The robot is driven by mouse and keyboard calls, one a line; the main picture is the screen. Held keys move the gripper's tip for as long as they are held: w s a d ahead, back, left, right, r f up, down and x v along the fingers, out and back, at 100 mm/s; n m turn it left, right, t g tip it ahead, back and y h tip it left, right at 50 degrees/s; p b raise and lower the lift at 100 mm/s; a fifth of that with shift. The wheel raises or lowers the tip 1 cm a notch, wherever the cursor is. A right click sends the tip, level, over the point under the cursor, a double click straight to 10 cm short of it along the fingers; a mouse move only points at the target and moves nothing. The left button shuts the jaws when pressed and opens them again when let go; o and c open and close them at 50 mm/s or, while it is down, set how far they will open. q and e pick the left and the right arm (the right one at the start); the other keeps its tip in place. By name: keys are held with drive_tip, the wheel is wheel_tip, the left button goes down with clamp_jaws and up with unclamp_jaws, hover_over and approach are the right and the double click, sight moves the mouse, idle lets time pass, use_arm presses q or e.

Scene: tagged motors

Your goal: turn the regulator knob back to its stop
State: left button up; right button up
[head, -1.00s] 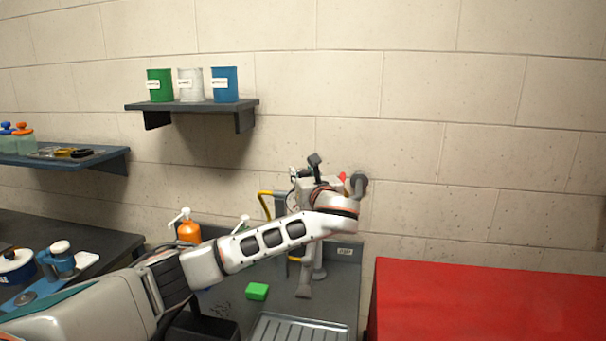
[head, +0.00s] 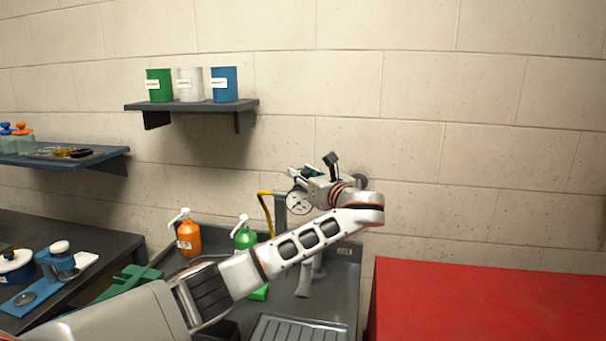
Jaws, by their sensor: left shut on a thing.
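My left gripper (head: 298,177) is at the wall above the back of the sink unit, with my wrist and forearm reaching to it from the lower left. It is shut on the regulator knob, which is mostly hidden behind the fingers and wrist. A round white gauge (head: 299,203) with dark marks shows just below the gripper. The knob's exact angle cannot be read. My right gripper is not in view.
Below are a sink unit (head: 343,283), an orange pump bottle (head: 188,238) and a green one (head: 243,236). A red surface (head: 480,300) fills the lower right. A shelf (head: 190,106) holds three cans. The wall to the right is clear.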

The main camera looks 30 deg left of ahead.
sight(302, 170)
use_arm(q)
drive_tip(key=o, duration=1.1)
drive_tip(key=shift+a+r, duration=0.15)
drive_tip(key=shift+r, duration=0.05)
drive_tip(key=shift+f, duration=0.1)
wheel_tip(302, 170, up, 10)
drive_tip(key=shift+r, duration=0.1)
